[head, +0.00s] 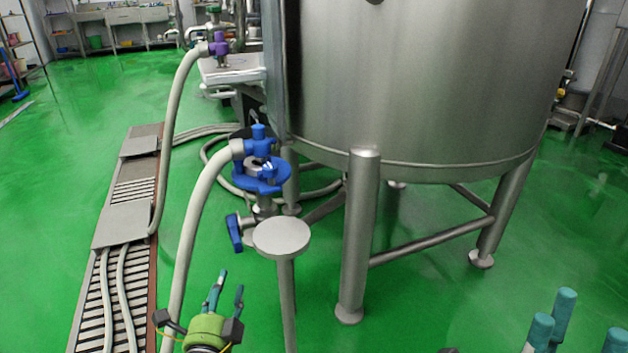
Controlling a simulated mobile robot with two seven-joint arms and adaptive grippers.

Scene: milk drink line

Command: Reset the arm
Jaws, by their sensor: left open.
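My left gripper (229,284), with a green body and teal fingers, is low in the head view, left of centre. Its fingers point up and stand apart, with nothing between them. It is left of a round-topped grey stand (282,237) and below a blue valve fitting (260,172), apart from both in the picture.
A large steel tank (420,80) on legs fills the upper middle. A grey hose (190,235) runs down from the blue fitting, close to my left gripper. A floor drain grating (92,300) lies at the left. Green floor is open at the far left and right.

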